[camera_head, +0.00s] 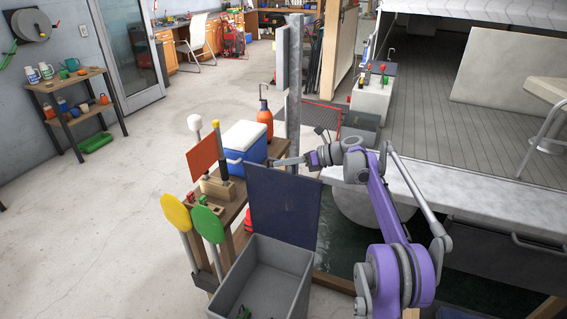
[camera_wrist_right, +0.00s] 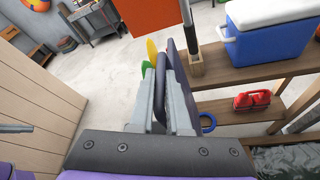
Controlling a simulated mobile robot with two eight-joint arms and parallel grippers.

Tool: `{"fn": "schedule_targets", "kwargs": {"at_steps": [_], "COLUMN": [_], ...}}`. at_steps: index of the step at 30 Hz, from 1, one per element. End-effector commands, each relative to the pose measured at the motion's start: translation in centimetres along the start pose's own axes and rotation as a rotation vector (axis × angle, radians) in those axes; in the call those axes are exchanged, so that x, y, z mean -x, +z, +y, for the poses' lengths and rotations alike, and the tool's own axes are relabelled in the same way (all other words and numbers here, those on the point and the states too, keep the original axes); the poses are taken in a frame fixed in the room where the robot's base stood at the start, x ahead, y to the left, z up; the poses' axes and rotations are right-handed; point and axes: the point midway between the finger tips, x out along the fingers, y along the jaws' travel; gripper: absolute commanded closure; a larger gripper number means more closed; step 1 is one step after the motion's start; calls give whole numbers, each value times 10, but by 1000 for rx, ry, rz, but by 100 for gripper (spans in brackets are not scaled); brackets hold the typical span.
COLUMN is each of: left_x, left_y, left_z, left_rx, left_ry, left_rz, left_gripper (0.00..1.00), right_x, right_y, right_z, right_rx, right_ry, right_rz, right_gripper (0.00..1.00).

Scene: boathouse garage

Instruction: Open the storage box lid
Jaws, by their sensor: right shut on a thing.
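The grey storage box (camera_head: 262,272) stands at the bottom centre of the head view. Its dark blue lid (camera_head: 283,205) stands up steeply at the box's far side, and the open inside of the box shows. My right gripper (camera_head: 276,162) is at the lid's top edge, shut on the lid. In the right wrist view the lid shows nearly edge-on (camera_wrist_right: 181,90) between and beside the fingers (camera_wrist_right: 165,85), with a dark loop like a handle there. My left gripper is not in view.
A wooden rack (camera_head: 233,207) with yellow and green paddles stands left of the lid. A blue and white cooler (camera_head: 245,141) and an orange bottle (camera_head: 265,115) are behind it. Water (camera_head: 345,247) lies right of the box, below a pale ledge.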

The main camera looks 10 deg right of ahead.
Motion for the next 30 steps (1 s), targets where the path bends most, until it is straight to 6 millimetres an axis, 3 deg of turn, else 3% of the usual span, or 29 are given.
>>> {"fn": "schedule_targets", "kwargs": {"at_steps": [2, 3, 8, 20, 30], "left_x": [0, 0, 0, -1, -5], "left_y": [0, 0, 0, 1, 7], "left_z": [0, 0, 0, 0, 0], "left_rx": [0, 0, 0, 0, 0], "left_ry": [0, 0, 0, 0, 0], "left_rz": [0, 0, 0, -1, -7], "left_gripper": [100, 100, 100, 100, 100], "right_x": [-1, -1, -1, 8, 74], "right_y": [-2, -2, -1, -1, -1], "right_z": [0, 0, 0, 0, -1], "right_rx": [0, 0, 0, -1, -2], "right_ry": [0, 0, 0, -1, -3], "right_rz": [3, 3, 3, 1, 1], "right_gripper": [100, 83, 55, 55, 55]}}
